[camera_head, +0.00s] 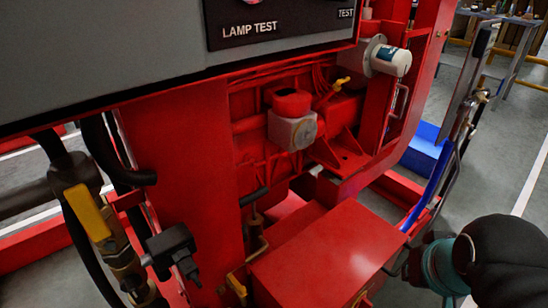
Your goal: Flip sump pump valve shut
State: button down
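A valve with a yellow lever (88,212) and a brass body (124,264) stands at the lower left, beside black hoses. Its lever is tilted, running roughly along the brass body. A second, smaller yellow handle (333,92) sits inside the red machine, right of a red-capped pale block. A small yellow part (235,286) shows low at the front. No readable label marks any of them as the sump pump valve. A black and teal section of my arm is at the lower right, well apart from the left valve. My gripper's fingers cannot be made out.
A grey panel (115,40) marked LAMP TEST overhangs the upper left. A red box (325,255) juts out at the lower middle. Black hoses (100,150) crowd the left valve. Grey floor (505,140) is open at the right, with a blue object (425,150) beside the machine.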

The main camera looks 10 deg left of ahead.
aim_at(242, 290)
jog(key=u, duration=1)
jog(key=k, duration=0.85)
jog(key=u, duration=0.65)
jog(key=i, duration=0.5)
